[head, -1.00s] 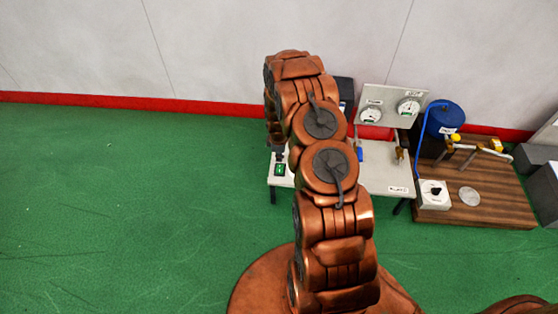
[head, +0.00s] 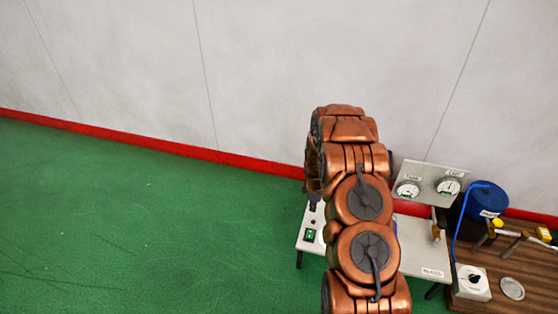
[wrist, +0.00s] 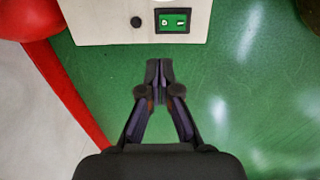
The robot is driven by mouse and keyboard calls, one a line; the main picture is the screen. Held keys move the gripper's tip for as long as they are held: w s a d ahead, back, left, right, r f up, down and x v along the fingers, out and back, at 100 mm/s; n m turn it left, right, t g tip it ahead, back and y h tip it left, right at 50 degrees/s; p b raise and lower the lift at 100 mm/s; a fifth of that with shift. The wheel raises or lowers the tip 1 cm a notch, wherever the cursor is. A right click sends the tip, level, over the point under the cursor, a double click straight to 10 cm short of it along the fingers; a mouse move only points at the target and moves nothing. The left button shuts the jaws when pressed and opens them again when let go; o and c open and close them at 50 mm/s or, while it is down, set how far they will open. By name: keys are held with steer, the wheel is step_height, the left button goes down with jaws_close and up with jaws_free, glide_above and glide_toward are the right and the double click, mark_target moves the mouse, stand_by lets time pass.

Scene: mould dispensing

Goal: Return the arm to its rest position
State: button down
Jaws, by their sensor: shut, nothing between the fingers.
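My gripper (wrist: 159,72) shows in the wrist view with its dark fingers together and nothing between them. It hangs over the green floor, just short of the end of a white bench unit. My copper-coloured arm is raised and bent in the head view, in front of that unit.
The white bench unit (head: 412,261) carries a green switch (wrist: 173,21) and a gauge panel (head: 430,183). Right of it, a wooden board (head: 522,268) holds a blue tank (head: 486,203) and a dial box (head: 472,282). The green floor (head: 130,220) is clear at left.

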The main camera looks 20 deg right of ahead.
steer(key=s+a+r+m+p, duration=0.1)
steer(key=s+a+r+p, duration=0.35)
steer(key=r, duration=0.75)
steer(key=s+a+r+m+g+p, duration=0.1)
steer(key=s+a+r+m+p, duration=0.25)
steer(key=r, duration=0.85)
steer(key=s+a+r+p, duration=0.35)
steer(key=a+r, duration=0.25)
steer(key=r, duration=0.6)
steer(key=s+a+r+m+p, duration=0.1)
steer(key=s+a+r+p, duration=0.2)
steer(key=s+r, duration=0.5)
steer(key=s+a+r+m+g+p, duration=0.1)
steer(key=s+a+r+p, duration=0.3)
steer(key=s+r, duration=0.5)
steer(key=s+a+r+m+p, duration=0.3)
steer(key=s+r+p, duration=0.4)
steer(key=s+r, duration=0.1)
steer(key=shift+s+a+r, duration=0.2)
steer(key=shift+s+r, duration=0.1)
steer(key=shift+s, duration=0.6)
steer(key=shift+d+m, duration=0.1)
steer(key=shift+m, duration=0.15)
